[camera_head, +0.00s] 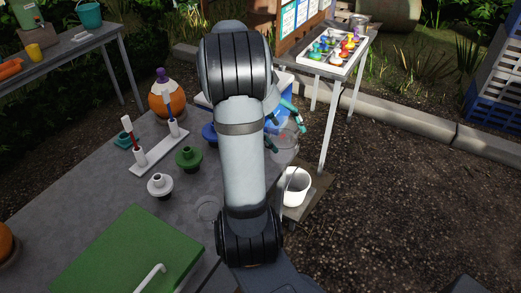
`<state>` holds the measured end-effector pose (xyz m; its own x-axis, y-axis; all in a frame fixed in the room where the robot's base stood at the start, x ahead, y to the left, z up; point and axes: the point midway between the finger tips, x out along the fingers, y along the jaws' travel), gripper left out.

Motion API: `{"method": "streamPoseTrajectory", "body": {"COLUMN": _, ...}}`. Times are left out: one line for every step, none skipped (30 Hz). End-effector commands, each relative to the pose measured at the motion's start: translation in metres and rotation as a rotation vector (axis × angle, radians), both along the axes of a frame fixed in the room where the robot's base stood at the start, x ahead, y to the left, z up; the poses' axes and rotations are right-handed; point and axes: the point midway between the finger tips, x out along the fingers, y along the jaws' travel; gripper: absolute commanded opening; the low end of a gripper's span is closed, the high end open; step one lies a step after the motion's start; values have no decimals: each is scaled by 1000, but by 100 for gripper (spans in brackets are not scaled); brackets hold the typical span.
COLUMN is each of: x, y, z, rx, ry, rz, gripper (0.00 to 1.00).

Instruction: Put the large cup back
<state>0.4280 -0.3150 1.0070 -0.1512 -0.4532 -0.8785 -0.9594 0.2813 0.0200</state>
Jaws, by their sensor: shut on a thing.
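My gripper (287,124), with teal fingers, is beyond my arm near the right edge of the grey table (115,183). It is shut on a clear, see-through cup (286,148), which shows just below the fingers. My arm hides part of the gripper and the cup's left side. I cannot tell whether the cup touches anything below. Another clear round vessel (207,208) stands on the table, left of my arm.
White, green and blue pots (160,185) and a white holder (158,153) stand on the table, with an orange jar (168,100) behind. A green board (125,250) lies in front. A white bucket (294,187) stands lower right. A side table (325,66) holds colourful items.

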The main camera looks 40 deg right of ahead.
Motion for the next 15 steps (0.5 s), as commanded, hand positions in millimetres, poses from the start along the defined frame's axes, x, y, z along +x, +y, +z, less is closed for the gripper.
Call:
{"method": "streamPoseTrajectory", "body": {"x": 12, "y": 1, "z": -5, "rx": 3, "ry": 6, "rz": 4, "gripper": 31}}
{"method": "streamPoseTrajectory", "body": {"x": 19, "y": 0, "z": -10, "rx": 3, "ry": 7, "rz": 5, "gripper": 31}}
{"method": "streamPoseTrajectory", "body": {"x": 29, "y": 0, "z": -16, "rx": 3, "ry": 6, "rz": 6, "gripper": 31}}
{"method": "streamPoseTrajectory", "body": {"x": 37, "y": 0, "z": -20, "rx": 3, "ry": 7, "rz": 5, "gripper": 31}}
{"method": "streamPoseTrajectory", "body": {"x": 44, "y": 0, "z": -24, "rx": 3, "ry": 6, "rz": 4, "gripper": 31}}
{"method": "streamPoseTrajectory", "body": {"x": 54, "y": 0, "z": -30, "rx": 3, "ry": 5, "rz": 5, "gripper": 31}}
{"method": "streamPoseTrajectory", "body": {"x": 60, "y": 0, "z": -33, "rx": 3, "ry": 5, "rz": 5, "gripper": 31}}
{"method": "streamPoseTrajectory", "body": {"x": 66, "y": -1, "z": -37, "rx": 2, "ry": 4, "rz": 4, "gripper": 31}}
{"method": "streamPoseTrajectory", "body": {"x": 74, "y": -1, "z": -42, "rx": 2, "ry": 4, "rz": 4, "gripper": 31}}
{"method": "streamPoseTrajectory", "body": {"x": 79, "y": 0, "z": -45, "rx": 2, "ry": 4, "rz": 3, "gripper": 31}}
{"method": "streamPoseTrajectory", "body": {"x": 83, "y": -1, "z": -47, "rx": 2, "ry": 3, "rz": 3, "gripper": 31}}
{"method": "streamPoseTrajectory", "body": {"x": 88, "y": -1, "z": -50, "rx": 2, "ry": 2, "rz": 2, "gripper": 31}}
{"method": "streamPoseTrajectory", "body": {"x": 91, "y": -1, "z": -52, "rx": 2, "ry": 2, "rz": 2, "gripper": 31}}
{"method": "streamPoseTrajectory", "body": {"x": 93, "y": -2, "z": -54, "rx": 2, "ry": 2, "rz": 2, "gripper": 31}}
{"method": "streamPoseTrajectory", "body": {"x": 96, "y": -2, "z": -56, "rx": 1, "ry": 1, "rz": 2, "gripper": 31}}
